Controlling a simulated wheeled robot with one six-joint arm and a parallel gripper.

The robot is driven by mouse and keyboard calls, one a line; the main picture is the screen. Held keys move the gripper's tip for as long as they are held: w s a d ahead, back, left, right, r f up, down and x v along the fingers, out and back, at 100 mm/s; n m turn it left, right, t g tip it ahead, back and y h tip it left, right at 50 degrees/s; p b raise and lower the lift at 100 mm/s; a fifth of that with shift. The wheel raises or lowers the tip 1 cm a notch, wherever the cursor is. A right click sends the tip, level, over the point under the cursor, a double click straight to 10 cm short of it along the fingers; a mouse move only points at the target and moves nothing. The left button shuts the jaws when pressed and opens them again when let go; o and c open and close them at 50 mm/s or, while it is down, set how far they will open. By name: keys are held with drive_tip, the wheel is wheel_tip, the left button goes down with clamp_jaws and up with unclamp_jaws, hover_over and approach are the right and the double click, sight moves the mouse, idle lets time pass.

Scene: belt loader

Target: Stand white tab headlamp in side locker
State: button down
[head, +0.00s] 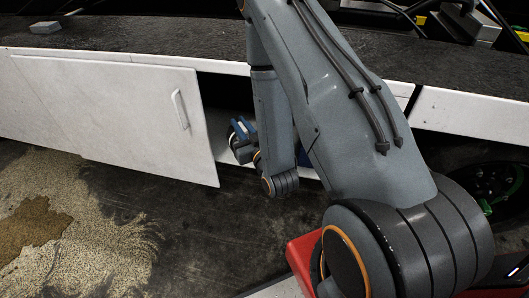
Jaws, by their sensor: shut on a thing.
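The side locker's dark opening (218,98) shows in the head view between the white door and my arm. My gripper (241,131) is at this opening, small and partly hidden by my own wrist. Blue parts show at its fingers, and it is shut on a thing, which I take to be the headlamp. The headlamp's outline and its white tab cannot be made out. I cannot tell whether the gripper is inside the locker or just in front of it.
The white locker door (120,110) with a handle (180,109) stands left of the opening. A grey block (45,27) lies on the black belt (150,36) above. A wheel (492,186) is at the right. Sandy grit (70,225) with a brown stain covers the floor at left.

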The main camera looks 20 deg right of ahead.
drive_tip(key=shift+n+y, duration=0.4)
drive_tip(key=shift+y, duration=0.2)
drive_tip(key=w+f+b, duration=0.1)
drive_tip(key=f+b, duration=0.2)
drive_tip(key=b, duration=0.1)
drive_tip(key=f+b, duration=0.3)
drive_tip(key=w+f+b, duration=0.1)
drive_tip(key=f+b, duration=0.2)
drive_tip(key=b, duration=0.1)
drive_tip(key=shift+w+a+b, duration=0.15)
drive_tip(key=shift+w+b, duration=0.15)
drive_tip(key=shift+w, duration=0.05)
drive_tip(key=w+a+f+b, duration=0.1)
drive_tip(key=w+b, duration=0.2)
drive_tip(key=w, duration=0.5)
drive_tip(key=w+a+f+b, duration=0.1)
drive_tip(key=w+f+b, duration=0.1)
drive_tip(key=w, duration=0.7)
drive_tip(key=shift+w+a+f+b, duration=0.2)
drive_tip(key=shift+w+a+b, duration=0.1)
drive_tip(key=shift+a+b, duration=0.15)
drive_tip(key=shift+f, duration=0.1)
drive_tip(key=c, duration=1.7)
unclamp_jaws()
drive_tip(key=shift+f, duration=0.1)
